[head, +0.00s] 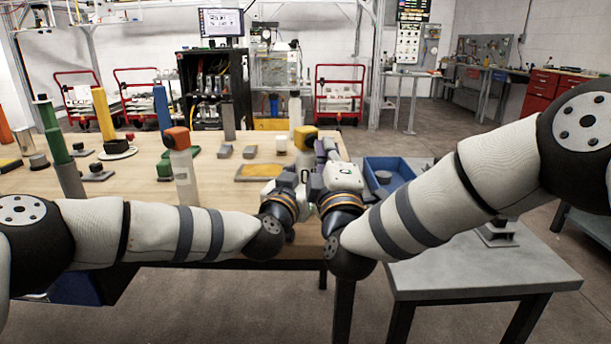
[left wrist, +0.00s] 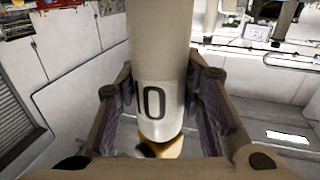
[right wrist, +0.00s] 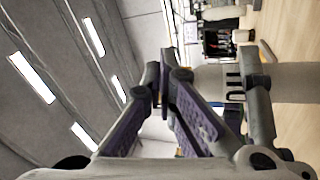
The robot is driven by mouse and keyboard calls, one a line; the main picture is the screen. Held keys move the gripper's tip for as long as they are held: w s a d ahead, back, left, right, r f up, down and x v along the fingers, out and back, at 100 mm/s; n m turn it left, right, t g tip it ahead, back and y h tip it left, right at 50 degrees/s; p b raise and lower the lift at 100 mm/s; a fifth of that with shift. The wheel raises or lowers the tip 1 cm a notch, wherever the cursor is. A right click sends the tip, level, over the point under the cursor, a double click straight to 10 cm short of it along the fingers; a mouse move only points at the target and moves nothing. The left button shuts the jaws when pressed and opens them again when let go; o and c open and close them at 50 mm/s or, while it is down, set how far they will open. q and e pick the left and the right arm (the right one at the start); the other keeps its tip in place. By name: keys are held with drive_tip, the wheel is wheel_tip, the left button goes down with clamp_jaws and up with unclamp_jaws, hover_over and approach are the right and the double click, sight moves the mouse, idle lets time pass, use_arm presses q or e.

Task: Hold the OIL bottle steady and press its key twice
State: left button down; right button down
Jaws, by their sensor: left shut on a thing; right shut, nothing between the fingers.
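A pale bottle with a yellow cap (head: 305,138) stands upright near the right end of the wooden table. Its pale body (left wrist: 160,50) fills the middle of the left wrist view, with dark letters partly readable; I take it for the OIL bottle. My left gripper (head: 302,174) is shut on this body, one finger on each side. My right gripper (head: 326,150) is shut and empty, close to the right of the cap. In the right wrist view its fingers (right wrist: 168,88) meet, with the bottle's body (right wrist: 290,82) to their right. Any contact with the key cannot be seen.
Another pale bottle with an orange cap (head: 177,138) stands on the table to the left. A yellow pad (head: 258,171), grey blocks and several coloured posts are on the table (head: 225,220). A blue bin (head: 392,170) lies right of the grippers, by a grey side table (head: 480,268).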

drive_tip(key=s+d, duration=0.2)
drive_tip(key=s, duration=0.3)
drive_tip(key=shift+s+d, duration=0.15)
drive_tip(key=shift+d, duration=0.25)
idle(0.9)
use_arm(q)
drive_tip(key=c, duration=1)
unclamp_jaws()
